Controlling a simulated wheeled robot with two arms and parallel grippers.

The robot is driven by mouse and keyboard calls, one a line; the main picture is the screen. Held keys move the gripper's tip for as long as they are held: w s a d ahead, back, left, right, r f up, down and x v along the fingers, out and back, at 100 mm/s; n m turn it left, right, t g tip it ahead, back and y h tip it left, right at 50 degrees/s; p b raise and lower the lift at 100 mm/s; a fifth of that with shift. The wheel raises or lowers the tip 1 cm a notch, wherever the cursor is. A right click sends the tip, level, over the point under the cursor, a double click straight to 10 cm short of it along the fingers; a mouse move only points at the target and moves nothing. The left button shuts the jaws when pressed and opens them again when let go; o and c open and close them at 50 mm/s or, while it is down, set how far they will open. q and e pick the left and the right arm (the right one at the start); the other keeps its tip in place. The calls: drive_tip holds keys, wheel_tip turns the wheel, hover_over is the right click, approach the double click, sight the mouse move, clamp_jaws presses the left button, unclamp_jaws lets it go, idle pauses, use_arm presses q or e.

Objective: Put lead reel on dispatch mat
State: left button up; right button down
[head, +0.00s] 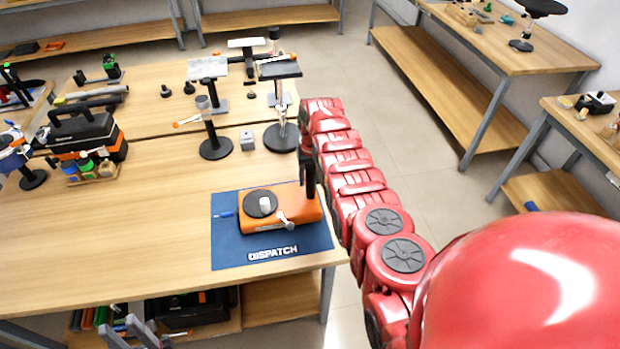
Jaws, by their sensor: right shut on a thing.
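The lead reel (290,213) looks like an orange case with a black disc and a grey knob on top. It sits flat over the middle of the blue dispatch mat (228,253), at the front right of the table. My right gripper (310,196) points down at the reel's right end and is shut on it. The reel hides part of the mat, and the fingertips' contact is small and partly hidden. My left gripper (138,333) shows at the bottom edge, low in front of the table, with its grey fingers apart and empty.
Several black stands, a small grey block (247,140) and a black toolbox (82,132) stand further back. The table's left front is clear. A shelf lies below.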

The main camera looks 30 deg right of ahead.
drive_tip(key=shift+w+f, duration=0.1)
drive_tip(key=shift+f, duration=0.3)
drive_tip(key=shift+f, duration=0.1)
drive_tip(key=shift+c, duration=1.7)
unclamp_jaws()
